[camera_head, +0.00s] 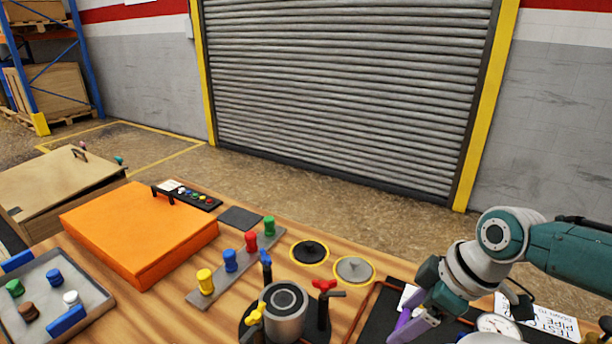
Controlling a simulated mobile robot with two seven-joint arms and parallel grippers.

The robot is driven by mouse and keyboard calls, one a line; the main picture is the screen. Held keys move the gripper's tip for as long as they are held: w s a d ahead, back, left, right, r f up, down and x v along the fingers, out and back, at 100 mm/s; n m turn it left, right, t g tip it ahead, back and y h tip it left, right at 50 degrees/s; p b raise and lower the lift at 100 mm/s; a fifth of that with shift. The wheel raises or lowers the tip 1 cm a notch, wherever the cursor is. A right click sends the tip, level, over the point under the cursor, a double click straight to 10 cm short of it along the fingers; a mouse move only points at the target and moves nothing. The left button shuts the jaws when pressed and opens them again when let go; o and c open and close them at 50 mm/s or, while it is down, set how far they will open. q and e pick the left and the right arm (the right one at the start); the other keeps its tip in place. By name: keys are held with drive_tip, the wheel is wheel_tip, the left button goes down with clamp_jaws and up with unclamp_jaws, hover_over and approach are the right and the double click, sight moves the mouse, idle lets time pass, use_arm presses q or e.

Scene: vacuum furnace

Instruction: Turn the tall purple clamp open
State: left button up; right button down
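The purple clamp (403,318) is at the bottom right, partly covered by my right gripper. Only a purple piece of it shows, and its base is hidden. My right gripper (412,322) comes in from the right and points down at the purple piece, with its fingers at or around it. I cannot tell whether the fingers are closed on it. My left gripper is not in view.
A grey cylinder (284,312) with yellow, blue and red clamps (325,287) stands left of my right gripper. Round lids (354,270), a rack of coloured pegs (215,293), an orange box (140,228) and a tray (98,304) fill the table. A gauge (497,324) lies right.

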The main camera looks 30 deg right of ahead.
drive_tip(key=shift+f+n, duration=0.1)
drive_tip(key=shift+n, duration=0.2)
unclamp_jaws()
idle(0.4)
drive_tip(key=p+v, duration=0.2)
drive_tip(key=v, duration=0.8)
idle(0.3)
